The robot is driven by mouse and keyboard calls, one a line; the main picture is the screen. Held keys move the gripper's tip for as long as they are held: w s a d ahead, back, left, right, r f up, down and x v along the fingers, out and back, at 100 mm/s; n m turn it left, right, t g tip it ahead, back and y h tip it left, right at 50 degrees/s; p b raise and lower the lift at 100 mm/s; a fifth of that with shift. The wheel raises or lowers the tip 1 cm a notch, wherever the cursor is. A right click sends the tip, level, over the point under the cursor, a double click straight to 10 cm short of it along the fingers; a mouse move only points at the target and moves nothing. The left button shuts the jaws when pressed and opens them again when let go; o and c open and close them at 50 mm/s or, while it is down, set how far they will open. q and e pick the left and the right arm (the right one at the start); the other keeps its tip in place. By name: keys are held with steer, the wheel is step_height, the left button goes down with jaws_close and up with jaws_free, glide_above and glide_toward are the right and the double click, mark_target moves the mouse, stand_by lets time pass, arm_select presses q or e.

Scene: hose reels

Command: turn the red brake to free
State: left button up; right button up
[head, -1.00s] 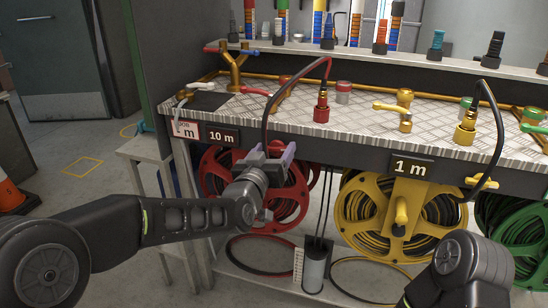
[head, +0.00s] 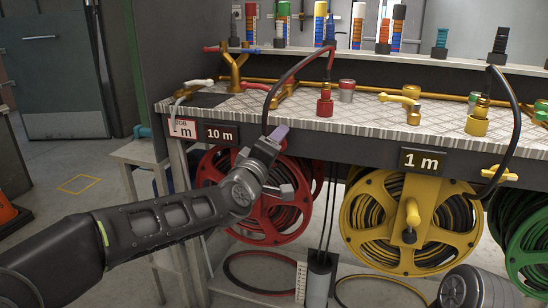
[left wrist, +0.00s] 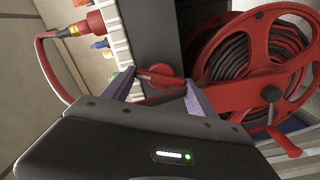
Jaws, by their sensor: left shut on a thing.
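The red brake (left wrist: 150,78) is a small red bar handle on a round red boss on the dark bench front, beside the red hose reel (left wrist: 280,80). My left gripper (left wrist: 158,84) is shut on it, with the purple fingertips on either side of the handle. In the head view my left gripper (head: 276,160) is at the bench front, right of the 10 m sign, and hides the brake. The red reel (head: 262,222) hangs just below and behind it. My right gripper is out of view; only part of that arm shows at the lower right.
A red hose (head: 296,72) arches over the bench edge close to my left gripper. A yellow reel (head: 375,245) with a yellow handle stands to the right, under the 1 m sign (head: 422,161). A grey cylinder (head: 318,280) stands on the low shelf between the reels.

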arm_select(q)
steer(key=shift+f+n+b, duration=0.15)
steer(key=shift+n+b, duration=1.3)
steer(key=shift+n, duration=1.05)
steer(key=o, duration=1.4)
steer(key=shift+c, duration=0.2)
steer(key=v, duration=0.7)
steer(key=shift+s+a, duration=0.15)
steer(key=shift+s, duration=0.2)
